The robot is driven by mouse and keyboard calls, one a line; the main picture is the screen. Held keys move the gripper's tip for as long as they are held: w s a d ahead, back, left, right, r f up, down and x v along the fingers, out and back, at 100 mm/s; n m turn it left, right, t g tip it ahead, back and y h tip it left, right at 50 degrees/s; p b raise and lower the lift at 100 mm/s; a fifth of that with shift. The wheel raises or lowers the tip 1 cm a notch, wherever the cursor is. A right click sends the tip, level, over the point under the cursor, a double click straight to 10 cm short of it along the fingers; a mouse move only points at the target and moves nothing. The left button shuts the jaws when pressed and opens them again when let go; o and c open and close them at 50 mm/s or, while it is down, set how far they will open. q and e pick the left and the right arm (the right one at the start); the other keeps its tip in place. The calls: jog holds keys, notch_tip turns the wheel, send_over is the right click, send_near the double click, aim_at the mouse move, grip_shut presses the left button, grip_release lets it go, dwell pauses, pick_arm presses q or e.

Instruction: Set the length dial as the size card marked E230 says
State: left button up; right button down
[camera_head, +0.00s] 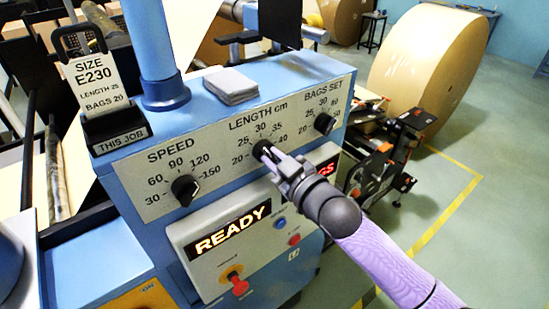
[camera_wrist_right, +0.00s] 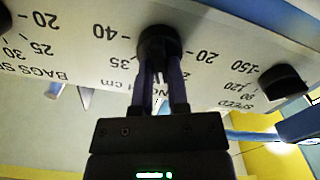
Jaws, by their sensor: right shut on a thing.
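The size card (camera_head: 95,80) stands in a black holder marked THIS JOB at the left. It reads SIZE E230, LENGTH 25, BAGS 20. The LENGTH cm dial (camera_head: 261,147) is a black knob in the middle of the white panel, with marks from 20 to 40 around it. My right gripper (camera_head: 274,159) is shut on this knob from the front. In the right wrist view the dial (camera_wrist_right: 158,38) sits between the fingertips of the right gripper (camera_wrist_right: 159,70), with the lettering upside down. I cannot tell where its pointer stands. My left gripper is not in view.
The SPEED knob (camera_head: 185,189) is left of the length dial and the BAGS SET knob (camera_head: 324,123) is right of it. Below are a READY display (camera_head: 233,228), a red knob (camera_head: 239,286) and small buttons. A grey stack (camera_head: 231,85) lies on top of the machine.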

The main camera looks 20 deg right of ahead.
jog(key=shift+r+n+p, duration=0.1)
jog(key=shift+n+p, duration=0.4)
jog(key=shift+n, duration=1.7)
jog(key=c, duration=0.6)
grip_release()
jog(key=shift+f, duration=0.2)
jog(key=b+v, duration=0.1)
jog(key=v, duration=0.9)
jog(key=shift+r, duration=0.1)
